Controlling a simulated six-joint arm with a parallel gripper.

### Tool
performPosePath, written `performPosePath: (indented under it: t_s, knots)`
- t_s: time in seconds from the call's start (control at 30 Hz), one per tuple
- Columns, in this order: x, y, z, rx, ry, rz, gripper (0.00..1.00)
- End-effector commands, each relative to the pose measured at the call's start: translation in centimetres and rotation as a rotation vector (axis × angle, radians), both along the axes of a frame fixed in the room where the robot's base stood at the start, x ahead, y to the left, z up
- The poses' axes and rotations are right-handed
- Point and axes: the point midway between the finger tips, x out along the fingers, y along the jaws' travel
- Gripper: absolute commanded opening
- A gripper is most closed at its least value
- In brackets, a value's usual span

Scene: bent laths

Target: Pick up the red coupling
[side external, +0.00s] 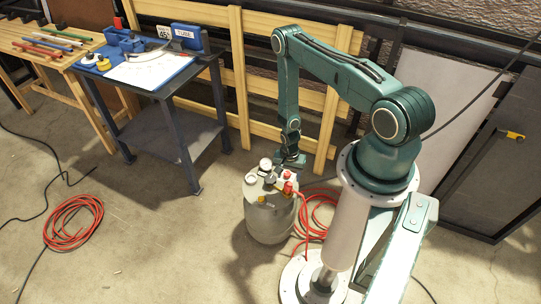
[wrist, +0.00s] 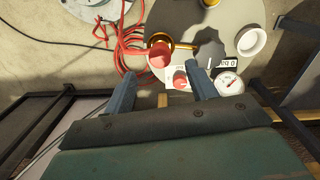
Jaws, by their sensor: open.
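The red coupling (wrist: 160,54) sits on a brass ring near the rim of a grey tank's top, with red hose beside it. In the side view the coupling (side external: 287,188) is at the tank's right front edge. My gripper (wrist: 161,70) is open, its two blue-grey fingers spread. In the wrist view the coupling appears between the fingertips, slightly beyond them; I cannot tell the height gap. In the side view my gripper (side external: 290,162) is above the back of the tank top, apart from the coupling, its fingers hard to make out.
The tank (side external: 268,222) also carries a red knob (wrist: 180,82), a dial gauge (wrist: 228,84) and a white ring (wrist: 251,42). Red hose (side external: 318,208) coils at its right. A wooden rack (side external: 245,100) stands behind.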

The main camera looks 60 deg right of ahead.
Motion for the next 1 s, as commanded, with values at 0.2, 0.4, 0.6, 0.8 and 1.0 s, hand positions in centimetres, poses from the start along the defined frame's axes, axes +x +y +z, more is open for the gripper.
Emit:
performPosePath:
  t_s: [0.2,0.4,0.6,0.8,1.0]
  knots:
    - [0.0,0.0,-0.6,0.000,0.000,0.000,0.57]
    - [0.0,0.0,-0.8,0.000,0.000,0.000,0.57]
    - [-0.1,0.0,-2.3,0.001,0.001,0.000,0.57]
    - [-0.1,0.0,-4.3,0.001,0.001,0.000,0.57]
    - [-0.1,0.0,-5.6,0.000,0.001,-0.001,0.57]
